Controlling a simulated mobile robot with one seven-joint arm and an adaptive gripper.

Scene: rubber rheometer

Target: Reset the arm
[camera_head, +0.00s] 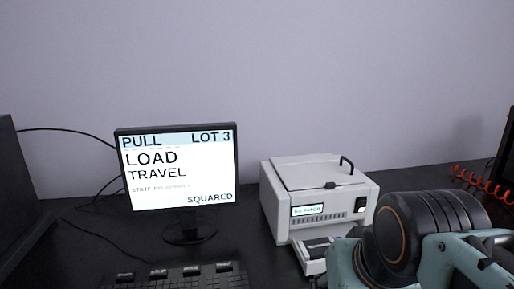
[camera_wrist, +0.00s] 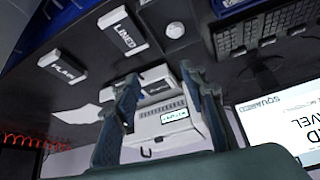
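My arm, with teal links and a dark ringed joint, reaches in at the lower right of the head view, in front of the grey-white bench machine (camera_head: 312,190). My gripper (camera_wrist: 158,75) shows in the wrist view with its two teal-grey fingers spread apart. It is open, and I see nothing held between the fingers. The machine also shows beyond and between the fingers in the wrist view (camera_wrist: 168,122), with its small lit display. I cannot make out the fingertips in the head view.
A monitor (camera_head: 178,168) reading "PULL LOT 3" stands left of the machine, with a keyboard (camera_head: 180,275) in front. The wrist view shows boxes marked "PLAIN" (camera_wrist: 62,64) and "LINED" (camera_wrist: 122,33), and a white sheet (camera_wrist: 78,114). A red coiled cable (camera_head: 480,183) lies at right.

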